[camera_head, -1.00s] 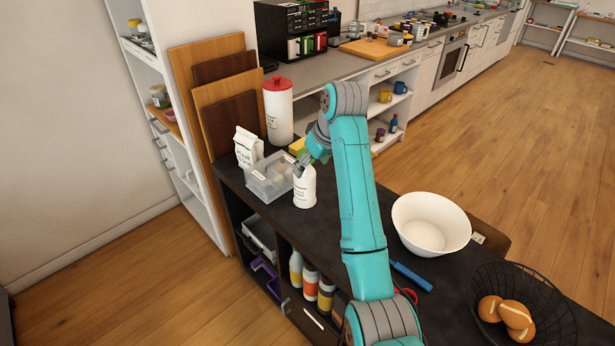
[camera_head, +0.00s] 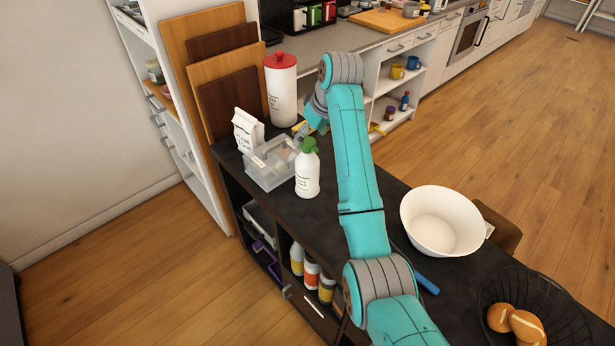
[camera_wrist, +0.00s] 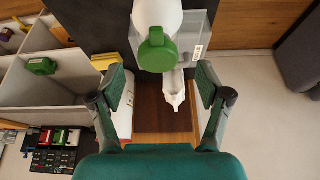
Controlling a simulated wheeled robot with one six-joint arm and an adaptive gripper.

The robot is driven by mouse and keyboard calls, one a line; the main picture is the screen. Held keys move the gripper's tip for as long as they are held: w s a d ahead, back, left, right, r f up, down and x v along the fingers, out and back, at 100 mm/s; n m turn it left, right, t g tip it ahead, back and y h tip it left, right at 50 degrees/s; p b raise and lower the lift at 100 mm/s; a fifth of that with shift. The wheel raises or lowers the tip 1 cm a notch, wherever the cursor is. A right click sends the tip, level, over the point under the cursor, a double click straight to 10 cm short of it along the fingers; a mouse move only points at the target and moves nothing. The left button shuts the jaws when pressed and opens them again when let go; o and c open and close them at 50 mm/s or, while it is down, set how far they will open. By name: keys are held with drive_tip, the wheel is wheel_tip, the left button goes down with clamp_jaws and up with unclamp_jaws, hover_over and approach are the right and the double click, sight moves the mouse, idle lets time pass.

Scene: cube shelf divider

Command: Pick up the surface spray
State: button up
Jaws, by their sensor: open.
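The surface spray, a white bottle (camera_head: 307,175) with a green spray top, stands upright on the dark counter beside a clear bin. In the wrist view its green top (camera_wrist: 157,52) is near the upper middle, with part of the white body above it in the picture. My gripper (camera_head: 301,131) is just behind the spray top in the head view, partly hidden by it and by my arm. In the wrist view my gripper (camera_wrist: 160,84) is open and empty, its fingers spread wide. The green top lies beyond the fingertips, apart from them.
The clear bin (camera_head: 262,176), a white bag (camera_head: 246,131) and a red-lidded canister (camera_head: 282,95) crowd the counter's far end, with cutting boards (camera_head: 222,80) behind. A white bowl (camera_head: 440,223) and a wire basket (camera_head: 570,318) stand to the right.

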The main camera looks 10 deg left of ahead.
sight(308, 141)
drive_tip(key=x, duration=0.4)
drive_tip(key=shift+w+f, duration=0.1)
drive_tip(key=shift+w, duration=0.05)
